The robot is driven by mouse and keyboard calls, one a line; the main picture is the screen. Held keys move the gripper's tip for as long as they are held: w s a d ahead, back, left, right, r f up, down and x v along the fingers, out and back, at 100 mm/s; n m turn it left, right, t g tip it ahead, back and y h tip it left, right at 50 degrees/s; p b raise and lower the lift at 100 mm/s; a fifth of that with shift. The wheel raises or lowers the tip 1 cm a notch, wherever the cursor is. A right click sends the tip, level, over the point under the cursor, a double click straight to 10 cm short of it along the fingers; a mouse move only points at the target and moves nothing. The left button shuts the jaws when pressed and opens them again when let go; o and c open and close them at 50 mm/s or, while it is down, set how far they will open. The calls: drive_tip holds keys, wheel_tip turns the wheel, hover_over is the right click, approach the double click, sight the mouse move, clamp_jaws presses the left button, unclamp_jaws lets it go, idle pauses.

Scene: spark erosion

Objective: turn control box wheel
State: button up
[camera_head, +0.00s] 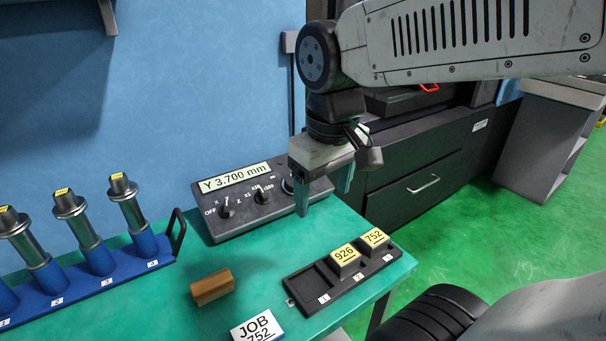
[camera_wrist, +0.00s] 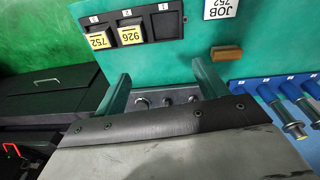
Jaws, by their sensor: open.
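The dark control box (camera_head: 238,222) stands on the green table near the blue wall. Its display (camera_head: 235,178) reads "Y 3.700 mm". Two small black knobs, marked with letters and multipliers, sit on its sloped face. The wheel (camera_head: 288,186) at the right end of the face is mostly hidden by my gripper (camera_head: 323,195). My gripper is open and empty, pointing down in front of the box's right end. In the wrist view the box's knobs (camera_wrist: 141,102) show between the two fingers of my gripper (camera_wrist: 160,75), partly cut off by the gripper body.
A black tray (camera_head: 307,284) holds blocks marked 926 and 752, with one empty slot. A brown block (camera_head: 212,287) and a JOB 752 card (camera_head: 257,328) lie nearby. A blue rack (camera_head: 105,283) with upright metal holders stands at left. A dark cabinet (camera_head: 410,190) is at right.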

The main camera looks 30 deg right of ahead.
drive_tip(key=w+d+f+n, duration=0.1)
drive_tip(key=w+d+f, duration=0.1)
drive_tip(key=w, duration=0.6)
drive_tip(key=w+d+f+n, duration=0.2)
drive_tip(key=w+d+f, duration=0.1)
drive_tip(key=w, duration=0.6)
drive_tip(key=w+d+f+n, duration=0.1)
drive_tip(key=w+d+f, duration=0.2)
drive_tip(key=w, duration=0.6)
drive_tip(key=shift+d+f+g+h, duration=0.15)
drive_tip(key=shift+d+g+h, duration=0.2)
drive_tip(key=shift+d, duration=0.7)
drive_tip(key=f, duration=0.7)
drive_tip(key=shift+w+d+f, duration=0.25)
drive_tip(key=shift+d+f, duration=0.05)
drive_tip(key=shift+d, duration=0.05)
drive_tip(key=shift+c, duration=0.3)
drive_tip(key=c, duration=0.9)
